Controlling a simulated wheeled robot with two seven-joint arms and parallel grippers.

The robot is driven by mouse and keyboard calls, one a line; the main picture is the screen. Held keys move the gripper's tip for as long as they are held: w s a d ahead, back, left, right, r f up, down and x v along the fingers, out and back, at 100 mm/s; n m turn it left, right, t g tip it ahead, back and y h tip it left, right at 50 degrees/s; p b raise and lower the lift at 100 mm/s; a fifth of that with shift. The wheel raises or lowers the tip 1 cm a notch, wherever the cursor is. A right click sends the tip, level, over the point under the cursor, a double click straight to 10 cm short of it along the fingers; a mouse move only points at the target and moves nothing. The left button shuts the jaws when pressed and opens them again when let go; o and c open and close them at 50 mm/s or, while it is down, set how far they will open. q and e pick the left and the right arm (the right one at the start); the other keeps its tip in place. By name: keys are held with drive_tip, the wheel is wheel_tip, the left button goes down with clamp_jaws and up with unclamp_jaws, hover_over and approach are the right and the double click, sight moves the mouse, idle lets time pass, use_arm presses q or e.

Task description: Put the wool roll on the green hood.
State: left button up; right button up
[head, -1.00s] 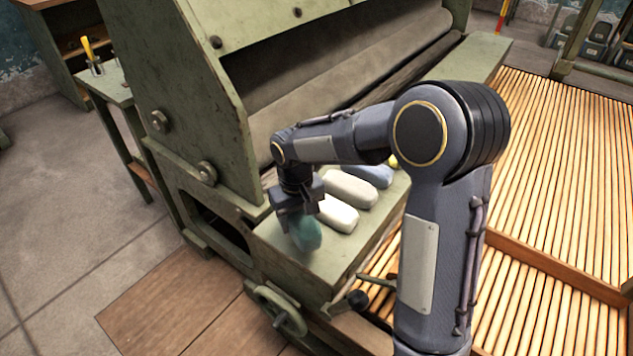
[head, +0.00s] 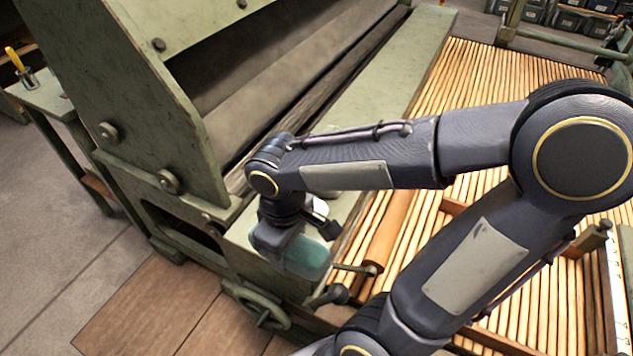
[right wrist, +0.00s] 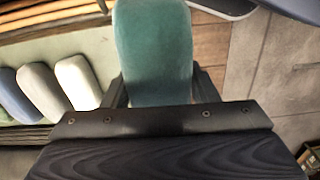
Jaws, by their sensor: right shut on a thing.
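A teal wool roll (head: 308,258) is held in my right gripper (head: 292,240) over the near end of the machine's green ledge (head: 395,85). In the right wrist view the teal roll (right wrist: 153,50) sits between the two fingers (right wrist: 158,92). I cannot tell how much gap is under it. The green machine has a tall side plate (head: 130,95) and a green upper cover (head: 205,18); which part is called the hood is not clear. My left gripper is not in view.
A handwheel (head: 255,305) sticks out below the ledge. A slatted bed (head: 530,75) lies to the right.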

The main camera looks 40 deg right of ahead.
drive_tip(key=shift+s+r, duration=0.1)
drive_tip(key=shift+s, duration=0.45)
drive_tip(key=shift+w+d, duration=0.1)
drive_tip(key=shift+d, duration=0.05)
drive_tip(key=w+d+f, duration=0.1)
drive_tip(key=w+f, duration=0.2)
drive_tip(key=w, duration=0.1)
drive_tip(key=w+d+f+b, duration=0.1)
drive_tip(key=w+f, duration=0.2)
drive_tip(key=w, duration=0.1)
drive_tip(key=w+d+f, duration=0.2)
drive_tip(key=w+f, duration=0.1)
drive_tip(key=w, duration=0.1)
drive_tip(key=shift+b, duration=0.4)
drive_tip(key=shift+d+f, duration=0.1)
drive_tip(key=shift+f, duration=0.1)
drive_tip(key=shift+w+d+f+b, duration=0.1)
drive_tip(key=shift+w+f+b, duration=0.15)
drive_tip(key=shift+f, duration=0.7)
drive_tip(key=shift+w+f+b, duration=0.1)
drive_tip(key=shift+f+b, duration=0.1)
drive_tip(key=shift+f, duration=0.7)
